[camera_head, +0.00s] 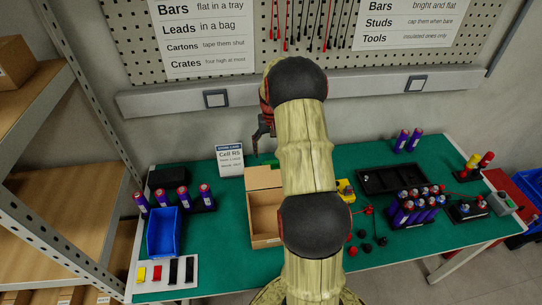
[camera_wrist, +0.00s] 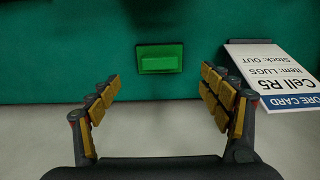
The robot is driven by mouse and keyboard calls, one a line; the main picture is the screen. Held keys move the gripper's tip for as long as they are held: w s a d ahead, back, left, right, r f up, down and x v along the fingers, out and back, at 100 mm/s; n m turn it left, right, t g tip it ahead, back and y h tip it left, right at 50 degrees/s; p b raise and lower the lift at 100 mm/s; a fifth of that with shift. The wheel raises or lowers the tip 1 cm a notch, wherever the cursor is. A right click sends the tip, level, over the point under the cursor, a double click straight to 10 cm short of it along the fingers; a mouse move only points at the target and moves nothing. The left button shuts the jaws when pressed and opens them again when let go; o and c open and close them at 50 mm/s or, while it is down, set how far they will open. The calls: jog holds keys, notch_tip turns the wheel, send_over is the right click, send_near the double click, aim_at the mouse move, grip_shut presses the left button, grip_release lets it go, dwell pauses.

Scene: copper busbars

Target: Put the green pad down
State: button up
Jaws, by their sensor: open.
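The green pad (camera_wrist: 160,58) is a small bright green block in the wrist view. It appears to lie flat on the dark green table mat, close to the mat's edge. My gripper (camera_wrist: 161,84) is open, with its yellow-padded fingers spread wide and nothing between them. The pad shows beyond the fingertips, roughly centred between them and apart from both. In the head view my gripper (camera_head: 262,138) hangs above the back of the table, behind the open cardboard box. The pad is mostly hidden there.
A "Cell R5" card (camera_wrist: 275,72) stands beside the pad; it also shows in the head view (camera_head: 230,159). The open cardboard box (camera_head: 263,217) is in front. A blue bin (camera_head: 164,232) stands left, a black tray (camera_head: 393,180) right. The pegboard wall rises behind.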

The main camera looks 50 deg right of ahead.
aim_at(271, 161)
jog(key=s+a+r+n+t+h+p, duration=0.1)
jog(key=s+a+r+n+t, duration=0.2)
jog(key=a+r, duration=2.15)
jog(key=s+a+r+n+t, duration=0.1)
jog(key=s+a+n, duration=0.1)
jog(key=s+a, duration=0.7)
jog(key=s+a+r+n+t+y, duration=0.1)
jog(key=s+a+r+n, duration=0.1)
jog(key=s+a, duration=0.7)
jog(key=shift+s+a+r+n+t, duration=0.15)
jog(key=shift+r+n+t, duration=0.15)
jog(key=shift+n, duration=0.2)
